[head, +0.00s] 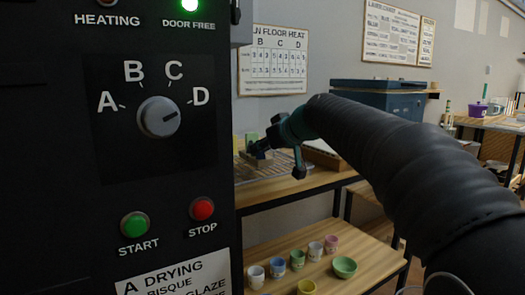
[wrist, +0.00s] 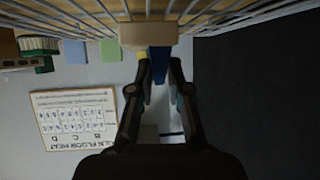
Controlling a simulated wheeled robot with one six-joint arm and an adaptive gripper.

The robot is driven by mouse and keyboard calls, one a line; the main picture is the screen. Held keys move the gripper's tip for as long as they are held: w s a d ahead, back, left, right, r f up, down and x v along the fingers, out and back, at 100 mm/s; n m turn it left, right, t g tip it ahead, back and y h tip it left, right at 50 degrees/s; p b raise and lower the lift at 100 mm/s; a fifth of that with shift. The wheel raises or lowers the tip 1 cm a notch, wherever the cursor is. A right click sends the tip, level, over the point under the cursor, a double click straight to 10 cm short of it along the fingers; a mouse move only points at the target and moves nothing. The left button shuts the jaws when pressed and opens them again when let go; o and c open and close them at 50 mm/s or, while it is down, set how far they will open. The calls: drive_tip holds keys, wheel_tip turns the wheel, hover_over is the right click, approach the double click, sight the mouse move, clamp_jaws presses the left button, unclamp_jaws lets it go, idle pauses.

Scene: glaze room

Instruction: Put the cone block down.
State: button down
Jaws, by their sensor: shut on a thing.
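The cone block is a small tan block (wrist: 148,35) with a blue piece and a yellow piece on it, at the top middle of the wrist view. My gripper (wrist: 158,85) has its fingers on either side of the blue piece, shut on the cone block. In the head view my gripper (head: 260,149) is low over the wire rack (head: 277,161) on the wooden table, and the block is small and partly hidden there. The block is close to the rack's bars; I cannot tell whether it touches them.
The black kiln panel (head: 155,190) stands close on the left, its dial (head: 158,117) pointing toward D. A brush (wrist: 38,44) lies by the rack. A blue box (head: 385,98) is behind my arm.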

drive_tip(key=shift+f, duration=0.2)
drive_tip(key=shift+f, duration=0.15)
drive_tip(key=c, duration=1.1)
unclamp_jaws()
drive_tip(key=shift+r, duration=0.2)
drive_tip(key=b+v, duration=0.1)
drive_tip(key=v, duration=1.1)
drive_tip(key=s+d+f+m+g+h, duration=0.1)
drive_tip(key=s+d+f, duration=0.3)
drive_tip(key=s+f, duration=0.6)
drive_tip(key=s+d+f+m+g+h, duration=0.1)
drive_tip(key=s+d+f+m+h, duration=0.3)
drive_tip(key=s+f, duration=0.5)
drive_tip(key=s+d+f+m+g+h, duration=0.1)
drive_tip(key=s+d+f+m+h, duration=0.2)
drive_tip(key=s+f, duration=0.7)
drive_tip(key=shift+s+d+f+g, duration=0.2)
drive_tip(key=shift+d+f, duration=0.3)
drive_tip(key=shift+f, duration=0.25)
drive_tip(key=shift+s+d+f+g, duration=0.1)
drive_tip(key=shift+d+f+g, duration=0.1)
drive_tip(key=shift+d+f, duration=0.45)
